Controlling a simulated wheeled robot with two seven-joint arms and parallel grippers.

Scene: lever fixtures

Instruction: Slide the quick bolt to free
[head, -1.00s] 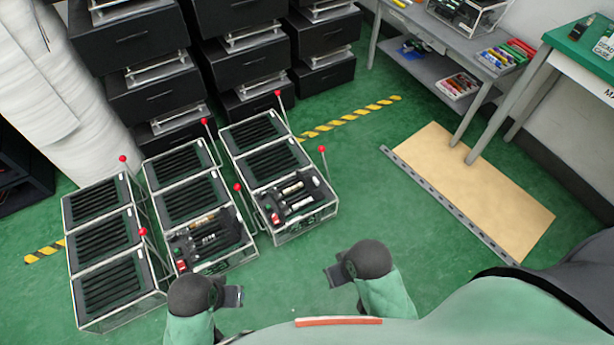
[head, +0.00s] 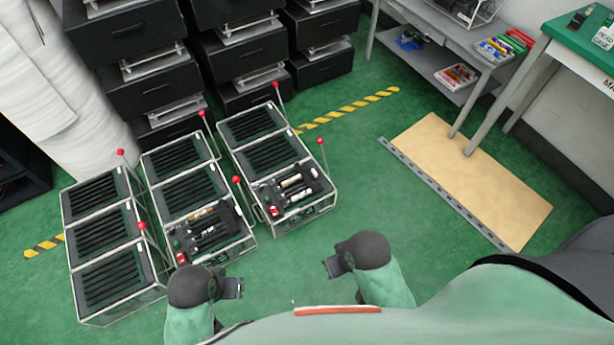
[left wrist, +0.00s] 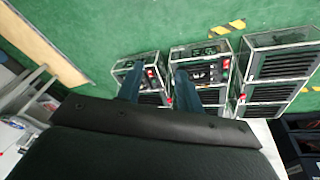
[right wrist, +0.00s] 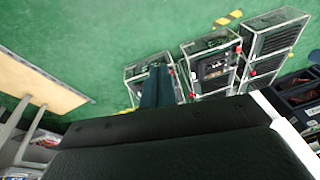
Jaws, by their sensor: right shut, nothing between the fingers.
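Three clear-walled floor racks with red-knobbed levers stand ahead of me in the head view: a left rack (head: 111,246), a middle rack (head: 197,195) and a right rack (head: 272,160). The front bays of the middle and right racks hold small bolt-like metal parts (head: 297,183); I cannot tell which is the quick bolt. My left gripper (head: 231,288) is open and empty, in front of the middle rack and apart from it. Its two fingers show apart in the left wrist view (left wrist: 158,87). My right gripper (head: 332,266) is shut and empty, in front of the right rack; its fingers show together in the right wrist view (right wrist: 157,86).
Black drawer stacks (head: 140,55) stand behind the racks. A white wrapped roll (head: 60,90) is at the left. A tan board (head: 470,180) lies on the floor at the right, near a grey shelf table (head: 440,45) and a green-topped table (head: 585,48). Green floor is clear between racks and board.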

